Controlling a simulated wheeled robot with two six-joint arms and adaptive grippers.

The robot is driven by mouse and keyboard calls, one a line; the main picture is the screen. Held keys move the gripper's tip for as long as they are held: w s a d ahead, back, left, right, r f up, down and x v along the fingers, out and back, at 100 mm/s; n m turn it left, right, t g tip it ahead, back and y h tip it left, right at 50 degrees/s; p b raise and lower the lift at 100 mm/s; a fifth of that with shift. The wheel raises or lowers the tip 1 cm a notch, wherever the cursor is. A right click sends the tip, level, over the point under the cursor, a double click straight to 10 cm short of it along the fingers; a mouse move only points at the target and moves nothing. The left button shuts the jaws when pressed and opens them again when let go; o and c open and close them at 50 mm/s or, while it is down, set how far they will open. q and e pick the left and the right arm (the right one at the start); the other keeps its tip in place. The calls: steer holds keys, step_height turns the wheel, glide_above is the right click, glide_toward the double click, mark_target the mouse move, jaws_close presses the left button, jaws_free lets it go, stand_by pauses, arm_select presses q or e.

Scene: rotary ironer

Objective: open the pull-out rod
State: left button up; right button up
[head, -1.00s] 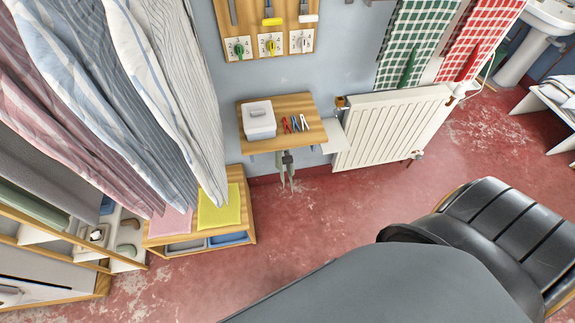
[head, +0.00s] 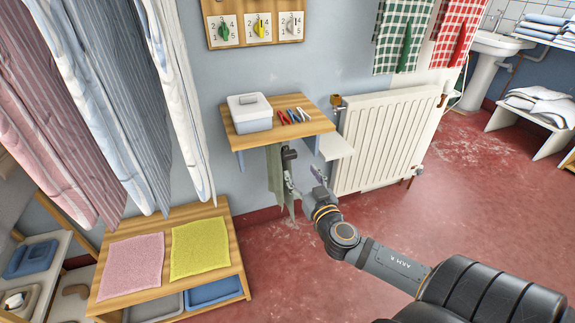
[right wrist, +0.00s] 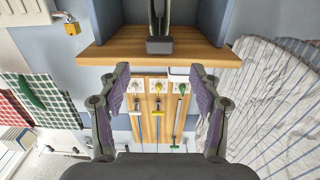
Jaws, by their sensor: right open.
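The pull-out rod shows as a dark block-like end (head: 289,153) under the small wooden wall shelf (head: 262,136), with grey-green cloth (head: 275,172) hanging beside it. In the right wrist view the dark rod end (right wrist: 160,46) sits at the shelf's edge, centred between the finger lines and beyond the tips. My right gripper (head: 305,180) is open and empty, just in front of and below the rod end; its spread fingers also show in the right wrist view (right wrist: 159,82). No contact with the rod is visible. My left gripper is not in view.
A white box (head: 249,114) and small pegs (head: 294,117) lie on the shelf. A white radiator (head: 386,138) and a small white side shelf (head: 334,146) are close on the right. A low wooden bench (head: 128,226) with pink and yellow cloths stands at lower left.

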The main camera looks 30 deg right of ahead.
mark_target(291, 157)
steer(key=x, duration=1)
steer(key=shift+s+d, duration=0.1)
steer(key=shift+w, duration=0.3)
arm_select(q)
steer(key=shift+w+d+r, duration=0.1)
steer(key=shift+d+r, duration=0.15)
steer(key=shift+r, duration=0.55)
arm_select(e)
jaws_close()
